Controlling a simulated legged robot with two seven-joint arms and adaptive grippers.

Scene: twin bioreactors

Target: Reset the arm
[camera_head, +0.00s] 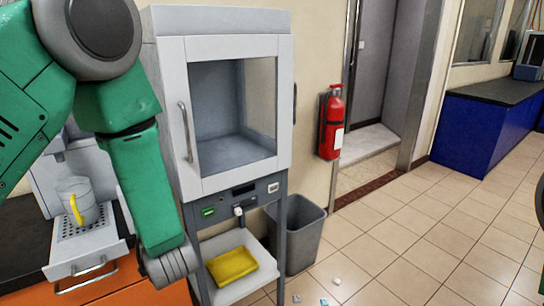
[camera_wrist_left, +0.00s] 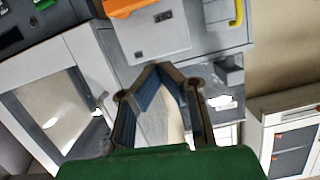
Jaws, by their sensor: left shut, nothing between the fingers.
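My left arm, green with grey joints, comes in from the left in the head view and bends down in front of the grey machine and the white cabinet. Its far end leaves the clear view near the bottom, and I cannot make out the fingers there. In the left wrist view my left gripper (camera_wrist_left: 158,70) is shut and empty, its two dark fingers meeting at the tips. My right gripper is in neither view.
A white cabinet (camera_head: 235,46) with a glass door stands beside the arm, a yellow tray (camera_head: 232,267) on its lower shelf. A clear mug (camera_head: 75,203) stands on the machine at left. A bin (camera_head: 305,235) and a fire extinguisher (camera_head: 331,125) are farther right. Tiled floor is mostly free.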

